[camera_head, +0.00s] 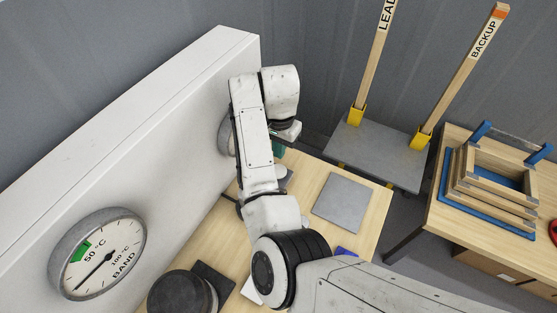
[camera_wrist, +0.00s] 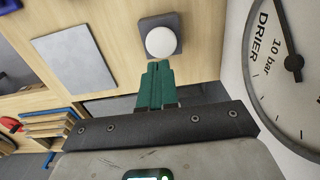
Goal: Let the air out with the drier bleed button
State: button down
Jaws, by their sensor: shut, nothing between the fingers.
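The bleed button is a round white cap (camera_wrist: 160,42) on a dark grey square base (camera_wrist: 177,24), on the wooden bench in the wrist view. My gripper (camera_wrist: 158,64) has green fingers pressed together with nothing between them. Its tips are right beside the cap in the picture; I cannot tell whether they touch it. The drier gauge (camera_wrist: 290,100), marked DRIER and 10 bar, stands at the right, its black needle pointing toward the top of the picture. In the head view my arm hides most of this gauge, and the green fingers (camera_head: 278,151) show only partly.
A white panel (camera_head: 150,130) with a BAND temperature gauge (camera_head: 98,254) rises along the left. A flat grey plate (camera_head: 343,202) lies on the bench. A dark round knob (camera_head: 182,293) is at the front. Wooden LEAD (camera_head: 376,55) and BACKUP (camera_head: 463,75) levers stand behind; stacked wooden frames (camera_head: 495,185) are right.

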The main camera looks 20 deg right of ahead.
jog(key=shift+a+r+b, duration=0.2)
jog(key=shift+r+b, duration=0.1)
jog(key=shift+r, duration=2.45)
